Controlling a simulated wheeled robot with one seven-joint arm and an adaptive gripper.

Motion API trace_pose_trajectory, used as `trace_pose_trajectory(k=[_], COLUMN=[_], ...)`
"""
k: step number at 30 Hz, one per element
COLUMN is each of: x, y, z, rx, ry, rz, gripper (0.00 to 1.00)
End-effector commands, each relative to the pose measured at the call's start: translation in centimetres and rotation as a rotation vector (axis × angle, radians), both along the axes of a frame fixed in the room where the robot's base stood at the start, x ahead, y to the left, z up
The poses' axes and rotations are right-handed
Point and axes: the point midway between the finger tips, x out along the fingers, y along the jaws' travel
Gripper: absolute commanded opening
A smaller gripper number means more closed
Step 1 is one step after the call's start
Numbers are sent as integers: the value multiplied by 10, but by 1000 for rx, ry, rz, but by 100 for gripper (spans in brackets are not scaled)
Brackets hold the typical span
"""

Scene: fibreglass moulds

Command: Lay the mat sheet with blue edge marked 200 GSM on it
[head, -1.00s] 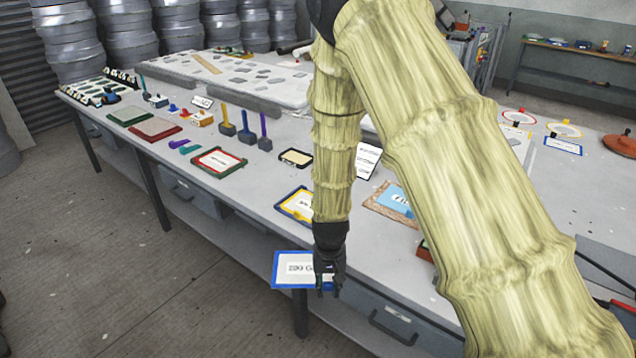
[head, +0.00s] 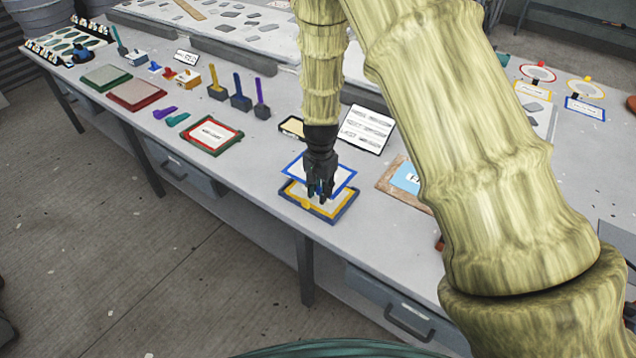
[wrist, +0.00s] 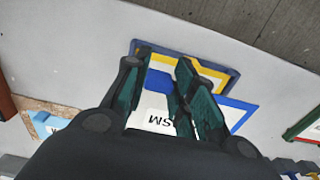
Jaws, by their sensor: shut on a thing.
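The mat sheet with blue edge (head: 343,174) is a flat white card with a blue border. My gripper (head: 320,196) is shut on it and holds it about level over a blue frame with a yellow inner border (head: 333,213). In the wrist view the sheet (wrist: 238,115) shows between and beside the fingers (wrist: 165,85), with the letters "SM" readable; the rest of its marking is hidden. The blue and yellow frame (wrist: 222,70) shows beyond it, partly covered. I cannot tell whether sheet and frame touch.
A red and green framed sheet (head: 213,135) lies to the left. A small dark-edged tray (head: 291,126) and a text board (head: 367,129) stand behind. A brown board with a light-blue sheet (head: 390,180) lies to the right. The bench's front edge is close.

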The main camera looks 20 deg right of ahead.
Motion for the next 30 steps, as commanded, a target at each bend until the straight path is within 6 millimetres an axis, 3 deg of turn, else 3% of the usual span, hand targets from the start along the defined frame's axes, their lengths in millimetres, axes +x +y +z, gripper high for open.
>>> trace_pose_trajectory(k=[11,30], x=[-1,0], y=[0,1], z=[0,-44], rx=[2,2], ry=[-4,-4], rz=[1,3], gripper=[10,10])
